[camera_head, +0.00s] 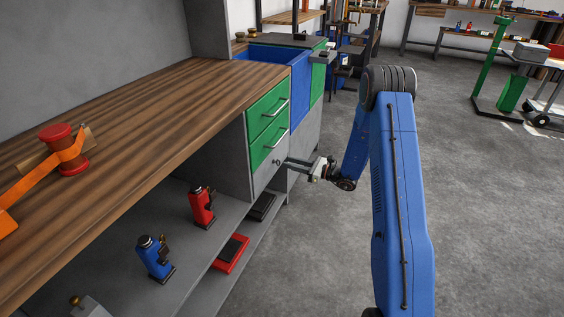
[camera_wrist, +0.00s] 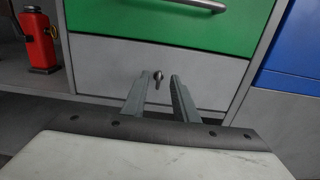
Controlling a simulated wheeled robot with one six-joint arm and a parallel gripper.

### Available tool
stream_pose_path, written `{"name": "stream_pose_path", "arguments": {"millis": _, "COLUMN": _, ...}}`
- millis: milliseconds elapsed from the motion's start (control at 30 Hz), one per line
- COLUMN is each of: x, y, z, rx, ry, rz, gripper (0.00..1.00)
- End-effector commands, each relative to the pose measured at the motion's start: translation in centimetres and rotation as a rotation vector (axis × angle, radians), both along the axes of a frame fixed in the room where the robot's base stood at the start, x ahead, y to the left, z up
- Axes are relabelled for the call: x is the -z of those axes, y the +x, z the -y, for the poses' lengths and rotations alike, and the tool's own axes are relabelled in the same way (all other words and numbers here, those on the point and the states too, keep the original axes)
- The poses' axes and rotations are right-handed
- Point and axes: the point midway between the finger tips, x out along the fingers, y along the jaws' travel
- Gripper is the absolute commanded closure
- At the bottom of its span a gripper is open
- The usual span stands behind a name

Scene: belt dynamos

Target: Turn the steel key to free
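The steel key (camera_wrist: 158,77) sticks out of the grey panel (camera_wrist: 110,66) below a green drawer. It is small and dark, with its bow hanging downward. In the head view the key (camera_head: 277,161) is a small spot just in front of my gripper. My gripper (camera_wrist: 161,82) is open, with one finger on each side of the key in the wrist view. In the head view my gripper (camera_head: 286,163) points left at the grey panel. A gap shows between the fingers and the key; I cannot tell how far the tips are from the panel.
Green drawers (camera_head: 268,108) with bar handles are above the key. A wooden worktop (camera_head: 130,110) extends left, with an orange belt and red spool (camera_head: 67,150). Red (camera_head: 201,206) and blue (camera_head: 154,258) devices stand on the lower shelf.

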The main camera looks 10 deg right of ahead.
Motion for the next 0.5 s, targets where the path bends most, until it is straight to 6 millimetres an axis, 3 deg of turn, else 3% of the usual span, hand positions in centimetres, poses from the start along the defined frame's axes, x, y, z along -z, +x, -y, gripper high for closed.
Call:
{"name": "stream_pose_path", "arguments": {"millis": 200, "x": 0.0, "y": 1.8, "z": -2.6, "rx": -0.002, "ry": 0.001, "rz": 0.000, "gripper": 0.73}}
{"name": "stream_pose_path", "arguments": {"millis": 500, "x": 0.0, "y": 2.7, "z": -3.7, "rx": 0.000, "ry": 0.001, "rz": -0.001, "gripper": 0.73}}
